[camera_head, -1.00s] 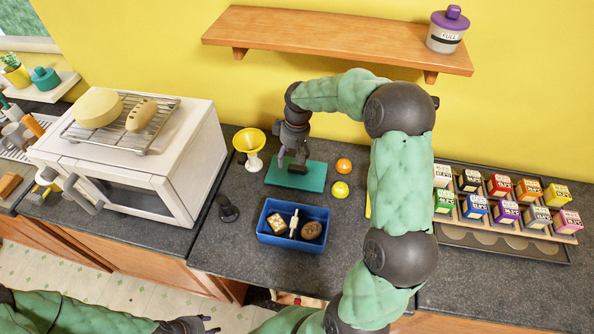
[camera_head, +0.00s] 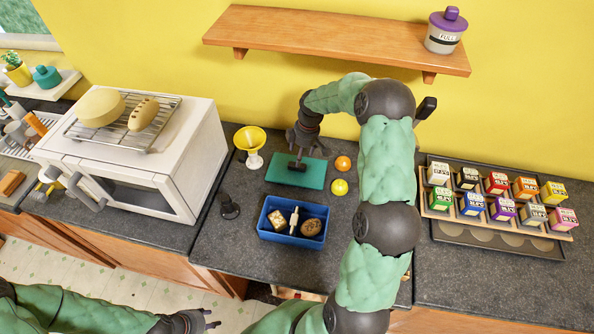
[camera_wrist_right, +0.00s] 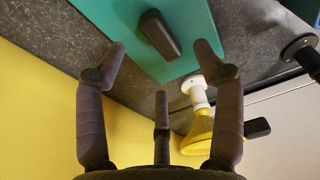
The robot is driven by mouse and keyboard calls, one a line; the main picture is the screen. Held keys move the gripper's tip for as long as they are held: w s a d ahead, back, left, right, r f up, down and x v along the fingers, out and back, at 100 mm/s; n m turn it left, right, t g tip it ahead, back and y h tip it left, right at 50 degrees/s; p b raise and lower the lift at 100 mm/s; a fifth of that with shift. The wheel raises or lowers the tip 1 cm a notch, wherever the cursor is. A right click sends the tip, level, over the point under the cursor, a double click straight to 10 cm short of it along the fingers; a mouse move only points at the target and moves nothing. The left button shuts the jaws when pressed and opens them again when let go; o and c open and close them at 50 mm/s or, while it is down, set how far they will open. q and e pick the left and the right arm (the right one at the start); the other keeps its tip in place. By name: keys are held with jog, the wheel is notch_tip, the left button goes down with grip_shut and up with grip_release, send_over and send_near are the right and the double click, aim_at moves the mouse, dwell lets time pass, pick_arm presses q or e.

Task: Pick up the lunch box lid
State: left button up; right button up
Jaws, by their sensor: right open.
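The lunch box lid (camera_head: 312,180) is a flat teal-green slab with a dark bar handle (camera_head: 298,166) on top. It lies on the dark counter behind the blue box (camera_head: 266,229). My right gripper (camera_head: 307,153) is over the lid's back part, close to the handle. In the right wrist view its fingers (camera_wrist_right: 160,75) are spread, with the lid (camera_wrist_right: 195,25) and handle (camera_wrist_right: 160,35) beyond them and nothing between them. My left gripper (camera_head: 211,319) is low at the bottom left, far from the lid, its fingers apart and empty.
The blue box holds several small items. A yellow funnel-like cup (camera_head: 249,141) stands left of the lid; an orange ball (camera_head: 343,163) and a yellow ball (camera_head: 339,187) lie right. A white oven (camera_head: 130,180) stands left, a rack of small cartons (camera_head: 500,238) right. A shelf (camera_head: 335,41) hangs above.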

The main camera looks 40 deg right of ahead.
jog(key=shift+w+a+f, duration=0.1)
jog(key=shift+w+f, duration=0.1)
jog(key=shift+f, duration=0.75)
jog(key=shift+w+a+f, duration=0.1)
jog(key=shift+w+f, duration=0.05)
jog(key=shift+f, duration=0.85)
jog(key=shift+w+f, duration=0.2)
jog(key=shift+f, duration=0.75)
jog(key=c, duration=1.3)
